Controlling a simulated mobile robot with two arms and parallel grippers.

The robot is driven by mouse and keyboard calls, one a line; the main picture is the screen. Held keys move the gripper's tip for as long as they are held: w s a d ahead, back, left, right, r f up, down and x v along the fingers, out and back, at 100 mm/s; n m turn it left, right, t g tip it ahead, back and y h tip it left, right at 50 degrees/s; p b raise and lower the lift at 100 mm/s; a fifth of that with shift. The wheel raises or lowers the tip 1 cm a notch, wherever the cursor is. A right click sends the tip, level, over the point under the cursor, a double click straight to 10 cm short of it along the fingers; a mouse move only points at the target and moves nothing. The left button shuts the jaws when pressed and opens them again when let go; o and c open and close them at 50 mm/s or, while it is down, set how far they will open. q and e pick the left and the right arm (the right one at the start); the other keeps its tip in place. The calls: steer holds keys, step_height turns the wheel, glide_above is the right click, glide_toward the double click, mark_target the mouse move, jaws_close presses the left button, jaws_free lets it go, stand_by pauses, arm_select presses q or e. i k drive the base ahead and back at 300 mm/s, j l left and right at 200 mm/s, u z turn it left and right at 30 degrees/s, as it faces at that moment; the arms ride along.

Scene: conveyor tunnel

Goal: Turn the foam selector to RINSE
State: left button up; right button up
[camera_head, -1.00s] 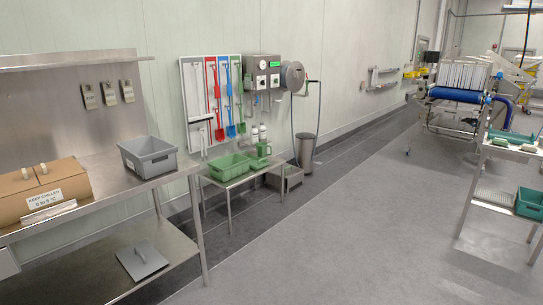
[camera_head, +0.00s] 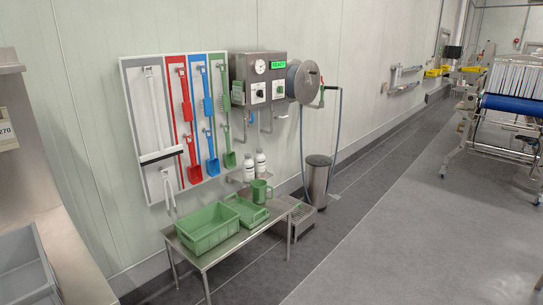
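A grey steel control box (camera_head: 258,78) hangs on the wall near the middle of the head view. It has a round gauge (camera_head: 260,66) at upper left and a lit green display (camera_head: 278,65) that reads READY. Below these are two pale plates with dark knobs, a left knob (camera_head: 258,92) and a right knob (camera_head: 280,89). I cannot tell which is the foam selector. The knob labels and pointer directions are too small to read. Neither of my grippers is in view.
A low steel table (camera_head: 210,255) with green crates (camera_head: 207,229) and a green jug (camera_head: 261,192) stands below the box. A hose reel (camera_head: 305,82) is right of it, a tool board (camera_head: 175,125) left. A bin (camera_head: 318,182) stands nearby.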

mark_target(260, 93)
steer(key=i, duration=0.8)
steer(key=i+u, duration=0.1)
steer(key=i, duration=0.7)
